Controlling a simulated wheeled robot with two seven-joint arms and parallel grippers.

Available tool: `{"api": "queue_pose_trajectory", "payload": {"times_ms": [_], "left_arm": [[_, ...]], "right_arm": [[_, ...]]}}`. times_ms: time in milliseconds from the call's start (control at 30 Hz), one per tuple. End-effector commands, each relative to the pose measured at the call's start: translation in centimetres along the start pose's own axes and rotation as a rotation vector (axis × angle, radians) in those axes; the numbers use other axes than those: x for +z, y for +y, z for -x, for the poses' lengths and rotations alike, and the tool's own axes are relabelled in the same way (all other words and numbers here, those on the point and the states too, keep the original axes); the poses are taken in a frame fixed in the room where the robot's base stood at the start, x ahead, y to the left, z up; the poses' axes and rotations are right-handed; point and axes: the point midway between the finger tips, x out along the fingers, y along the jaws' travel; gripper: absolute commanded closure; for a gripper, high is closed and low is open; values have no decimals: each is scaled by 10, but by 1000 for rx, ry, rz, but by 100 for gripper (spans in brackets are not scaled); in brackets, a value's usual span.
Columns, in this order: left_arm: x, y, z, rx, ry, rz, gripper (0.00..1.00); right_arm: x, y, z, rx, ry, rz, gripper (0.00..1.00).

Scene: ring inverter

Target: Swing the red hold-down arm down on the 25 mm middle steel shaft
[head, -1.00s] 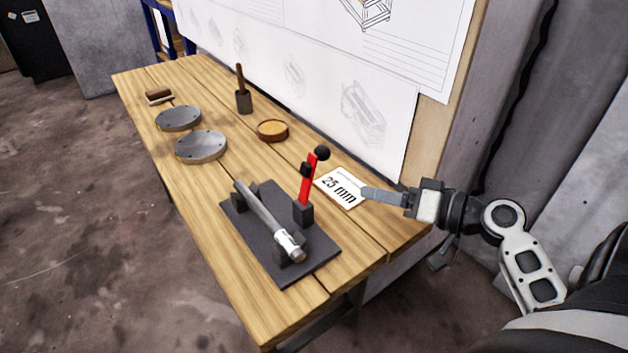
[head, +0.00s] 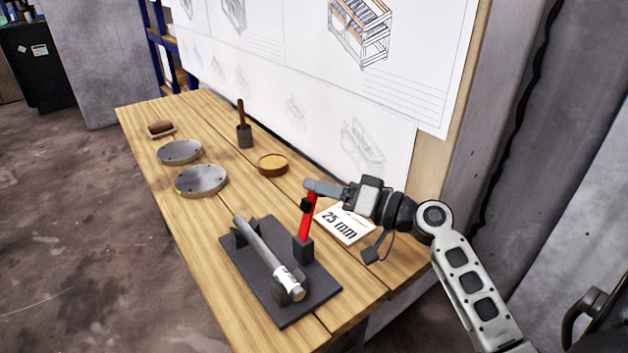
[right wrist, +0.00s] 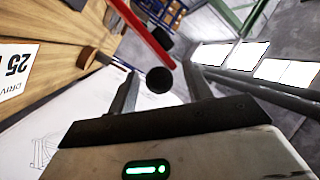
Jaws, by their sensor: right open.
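The red hold-down arm (head: 307,220) stands upright on its dark post on the black base plate (head: 318,301). The steel shaft (head: 262,246) rests in dark V-supports on that plate, with a white label near its close end. My right gripper (head: 309,187) is at the top of the red arm and hides its black ball knob in the head view. In the right wrist view, the black knob (right wrist: 159,80) lies between the spread fingers of my right gripper (right wrist: 160,88), with gaps beside it. The red arm (right wrist: 143,33) runs up from there. My left gripper is not in view.
A "25 mm" card (head: 344,226) lies right of the fixture, below my right gripper. Two grey discs (head: 201,181), a shallow round dish (head: 272,164), a mallet-like tool (head: 244,135) and a brush (head: 160,129) are farther back. The drawing board (head: 380,90) borders the table.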

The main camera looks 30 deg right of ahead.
Motion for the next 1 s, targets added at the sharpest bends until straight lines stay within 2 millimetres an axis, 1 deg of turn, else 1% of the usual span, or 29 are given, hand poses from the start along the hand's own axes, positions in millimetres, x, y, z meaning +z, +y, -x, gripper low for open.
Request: {"api": "queue_pose_trajectory", "payload": {"times_ms": [33,100,200,533,567,600,667,700,733,1000], "left_arm": [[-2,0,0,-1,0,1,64],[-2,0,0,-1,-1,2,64],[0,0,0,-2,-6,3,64],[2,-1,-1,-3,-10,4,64],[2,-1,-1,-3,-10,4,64],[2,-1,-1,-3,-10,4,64],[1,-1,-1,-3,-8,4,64],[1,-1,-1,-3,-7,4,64],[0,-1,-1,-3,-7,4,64],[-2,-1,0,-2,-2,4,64]], "right_arm": [[-1,-1,-8,-1,1,-2,50],[-1,0,-15,-1,2,-2,50],[0,0,-21,1,1,-1,50],[0,0,-24,1,0,0,50],[0,0,-24,1,0,0,58],[0,0,-24,1,0,0,69],[1,1,-24,1,0,-1,86],[1,1,-24,2,0,0,97],[1,1,-24,2,0,0,100],[2,3,-23,8,-3,4,100]]}}
